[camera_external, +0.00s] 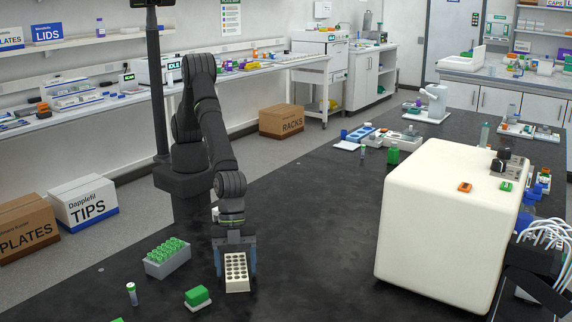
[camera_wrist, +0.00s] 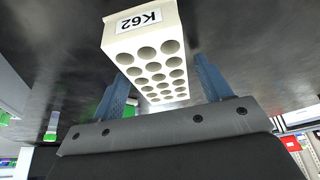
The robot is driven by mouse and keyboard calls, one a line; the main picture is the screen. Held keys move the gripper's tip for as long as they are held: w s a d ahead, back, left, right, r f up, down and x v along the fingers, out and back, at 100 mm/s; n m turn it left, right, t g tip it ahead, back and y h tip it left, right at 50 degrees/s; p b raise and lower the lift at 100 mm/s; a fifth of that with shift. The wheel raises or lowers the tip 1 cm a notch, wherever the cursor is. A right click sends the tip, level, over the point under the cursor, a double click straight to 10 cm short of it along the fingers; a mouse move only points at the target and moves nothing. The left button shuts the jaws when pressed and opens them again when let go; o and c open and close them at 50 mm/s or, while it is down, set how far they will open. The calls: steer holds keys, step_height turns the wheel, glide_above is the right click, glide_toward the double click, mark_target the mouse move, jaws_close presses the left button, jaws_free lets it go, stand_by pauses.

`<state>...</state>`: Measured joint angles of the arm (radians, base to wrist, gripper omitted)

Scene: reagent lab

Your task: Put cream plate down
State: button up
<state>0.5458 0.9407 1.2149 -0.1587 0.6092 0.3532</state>
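The cream plate (camera_external: 237,285) is a long block with rows of round wells, low over or on the black bench in the external view; I cannot tell whether it touches the bench. In the wrist view the cream plate (camera_wrist: 181,40) shows its wells and an upside-down K62 label on its end. My gripper (camera_external: 236,272) has its blue fingers on either side of the plate. In the wrist view my gripper (camera_wrist: 163,78) has one finger left and one right of it; whether both press on it is unclear.
A grey rack of green-capped tubes (camera_external: 167,263) stands left of my gripper. A green-topped block (camera_external: 197,299) and a single vial (camera_external: 132,294) are at the front left. A large cream machine (camera_external: 440,230) is at the right. The bench between it and the plate is clear.

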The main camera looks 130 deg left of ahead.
mark_target(236, 269)
steer(key=shift+a+r, duration=0.1)
steer(key=shift+r, duration=0.4)
steer(key=v, duration=1.1)
steer(key=shift+s, duration=0.1)
steer(key=x, duration=1.1)
steer(key=shift+f, duration=0.35)
steer(key=shift+w+r, duration=0.2)
steer(key=shift+r, duration=1.7)
steer(key=shift+s+f, duration=0.1)
